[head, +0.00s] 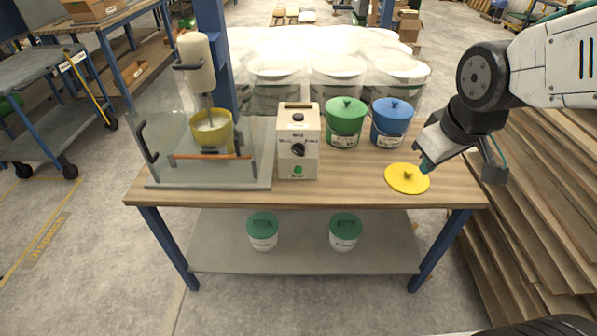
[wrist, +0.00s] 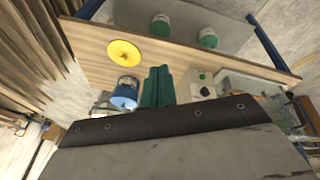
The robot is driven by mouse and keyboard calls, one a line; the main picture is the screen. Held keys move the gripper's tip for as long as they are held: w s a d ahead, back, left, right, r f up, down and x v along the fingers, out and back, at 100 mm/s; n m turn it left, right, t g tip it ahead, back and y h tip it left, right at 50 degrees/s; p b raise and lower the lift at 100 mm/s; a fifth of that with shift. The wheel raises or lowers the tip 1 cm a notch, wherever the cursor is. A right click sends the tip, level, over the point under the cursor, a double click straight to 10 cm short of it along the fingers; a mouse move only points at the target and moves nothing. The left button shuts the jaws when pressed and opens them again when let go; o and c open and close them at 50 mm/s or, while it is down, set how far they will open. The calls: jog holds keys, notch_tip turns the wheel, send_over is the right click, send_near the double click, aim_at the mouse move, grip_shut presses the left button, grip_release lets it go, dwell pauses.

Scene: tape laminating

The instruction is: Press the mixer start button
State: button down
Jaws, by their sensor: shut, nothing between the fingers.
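The mixer's cream control box (head: 284,150) stands mid-table, with a black knob (head: 298,149) and a green button (head: 298,170) low on its front. The box (wrist: 195,88) and green button (wrist: 202,75) also show in the wrist view. Left of it, the mixer (head: 197,65) stands over a yellow bucket (head: 204,137) with pale contents. My gripper (head: 424,166) is at the table's right, its green fingers by the yellow lid (head: 408,181), well right of the box. In the wrist view its fingers (wrist: 157,87) are together and empty. Whether they touch the lid cannot be told.
A green-lidded bucket (head: 343,131) and a blue bucket (head: 391,128) stand right of the box. Two white tubs with green lids (head: 263,233) (head: 344,233) sit on the lower shelf. Stacked boards (head: 535,215) stand right.

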jog(key=w+a+f+n+t+y, duration=0.1)
jog(key=w+a+f+n, duration=0.2)
jog(key=w+f, duration=0.15)
jog(key=w+a+f+n+t, duration=0.2)
jog(key=w+a+f, duration=0.1)
jog(key=w, duration=0.3)
jog(key=n+t+y, duration=0.2)
jog(key=n+y, duration=0.2)
jog(key=n, duration=0.4)
send_near(298, 170)
jog(key=s+d, duration=0.2)
jog(key=s, duration=0.2)
jog(key=a+f+n+y, duration=0.1)
jog(key=f, duration=0.1)
jog(key=s+a+f+n+y, duration=0.1)
jog(key=a+f, duration=0.1)
jog(key=s+a+f+n+t+y, duration=0.1)
jog(key=a+f+n, duration=0.1)
jog(key=shift+s+f, duration=0.1)
jog(key=shift+s, duration=0.05)
jog(key=shift+w+d, duration=0.15)
jog(key=shift+w, duration=4.3)
jog(key=shift+w, duration=0.4)
